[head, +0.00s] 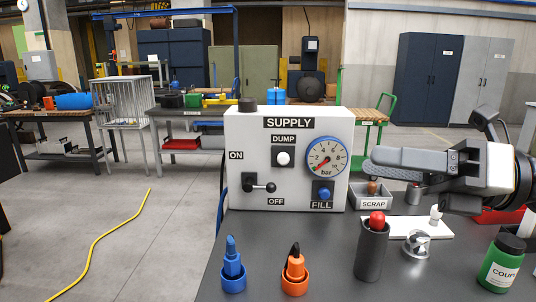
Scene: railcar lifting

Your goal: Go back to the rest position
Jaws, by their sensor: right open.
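My right gripper (380,164) comes in from the right above the dark table (325,254), its fingers pointing left. It is open, with nothing seen between its fingers. It is just right of the white supply panel (246,146) and appears above the grey scrap bin (372,203). The panel carries a gauge, a black ON/OFF lever, a white dump button and a blue fill button. My left gripper is not in view.
On the table stand a blue marker (232,268), an orange marker (295,270), a dark cylinder with a red top (371,252), a metal fitting (416,244), a white plate (405,228) and a green bottle (502,265). The floor left, with a yellow cable (97,240), is mostly clear.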

